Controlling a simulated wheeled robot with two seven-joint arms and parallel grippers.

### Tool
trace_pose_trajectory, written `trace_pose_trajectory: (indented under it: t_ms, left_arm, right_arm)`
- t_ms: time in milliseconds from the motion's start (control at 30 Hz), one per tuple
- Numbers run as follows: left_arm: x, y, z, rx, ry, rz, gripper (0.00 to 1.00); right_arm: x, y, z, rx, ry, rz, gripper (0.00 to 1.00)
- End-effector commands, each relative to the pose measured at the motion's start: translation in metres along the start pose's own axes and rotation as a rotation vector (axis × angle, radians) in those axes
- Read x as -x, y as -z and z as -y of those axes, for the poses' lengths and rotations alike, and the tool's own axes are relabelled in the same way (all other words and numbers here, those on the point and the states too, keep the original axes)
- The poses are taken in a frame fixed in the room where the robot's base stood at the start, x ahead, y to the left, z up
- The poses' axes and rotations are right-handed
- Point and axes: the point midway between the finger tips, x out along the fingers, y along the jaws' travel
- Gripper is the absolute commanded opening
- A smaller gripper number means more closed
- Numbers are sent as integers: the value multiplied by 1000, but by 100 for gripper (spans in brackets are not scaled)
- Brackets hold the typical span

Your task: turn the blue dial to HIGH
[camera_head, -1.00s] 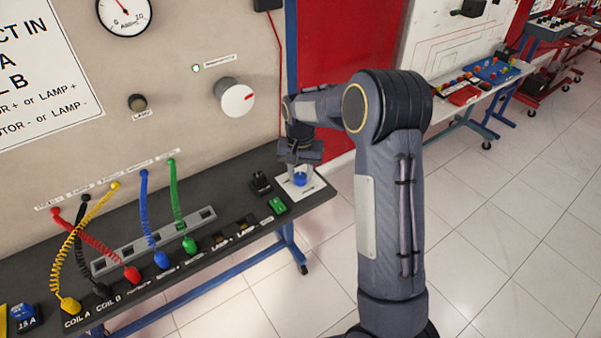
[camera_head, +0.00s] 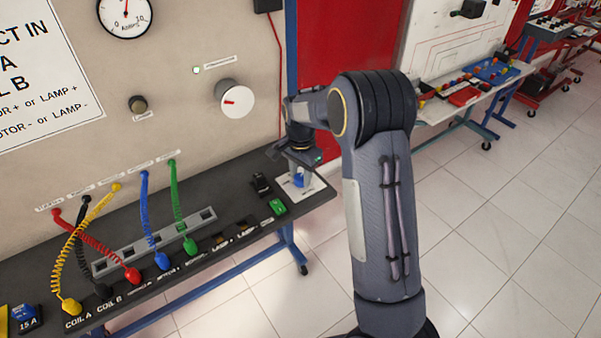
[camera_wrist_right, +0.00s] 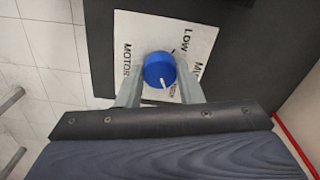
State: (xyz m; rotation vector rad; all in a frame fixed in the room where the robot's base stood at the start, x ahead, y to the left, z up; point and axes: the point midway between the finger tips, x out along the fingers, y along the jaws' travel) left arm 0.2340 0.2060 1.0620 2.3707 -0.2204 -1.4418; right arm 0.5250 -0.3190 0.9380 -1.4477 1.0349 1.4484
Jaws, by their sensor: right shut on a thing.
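The blue dial (camera_head: 298,180) sits on a white plate (camera_head: 297,190) at the right end of the dark bench top. The plate (camera_wrist_right: 190,35) reads MOTOR and LOW; other words are partly covered. My right gripper (camera_wrist_right: 160,88) is shut on the dial, one finger on each side. In the head view the right gripper (camera_head: 298,172) hides part of the dial. My left gripper is not in view.
A black switch (camera_head: 261,184) and a green switch (camera_head: 278,207) sit close left of the plate. Colored coiled leads and plugs (camera_head: 162,260) line the bench further left. A white knob (camera_head: 235,98) and a gauge (camera_head: 125,14) are on the panel behind.

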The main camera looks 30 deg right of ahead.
Motion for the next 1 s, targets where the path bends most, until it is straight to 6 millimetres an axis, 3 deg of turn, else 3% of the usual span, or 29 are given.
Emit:
trace_pose_trajectory:
  t_ms: [367,400,567,867,1000]
  left_arm:
    - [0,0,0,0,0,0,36]
    - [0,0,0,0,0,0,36]
    - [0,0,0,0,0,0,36]
    - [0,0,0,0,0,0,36]
    - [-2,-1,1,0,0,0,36]
  right_arm:
    - [1,1,1,-7,3,-1,10]
    - [1,1,1,-7,3,-1,36]
    - [1,0,0,-6,2,-1,55]
    - [2,0,0,-5,1,0,55]
    - [19,0,1,-4,5,-2,55]
